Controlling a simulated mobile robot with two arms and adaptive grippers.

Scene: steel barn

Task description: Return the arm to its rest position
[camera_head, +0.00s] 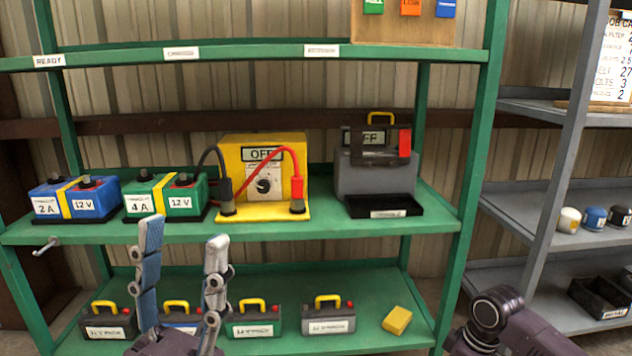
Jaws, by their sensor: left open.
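My left gripper (183,262) stands upright in the lower left, in front of the green shelf (385,229). Its two fingers are apart and nothing is between them. The left finger overlaps the middle shelf edge in the picture. Part of my other arm (500,318) shows at the bottom right; its gripper is out of the frame.
On the middle shelf are a blue battery (75,197), a green battery (167,194), a yellow charger (268,158) with clamps, and a grey tester (375,170). Several batteries with yellow handles (328,315) and a yellow block (397,320) sit below. A grey rack (548,190) stands right.

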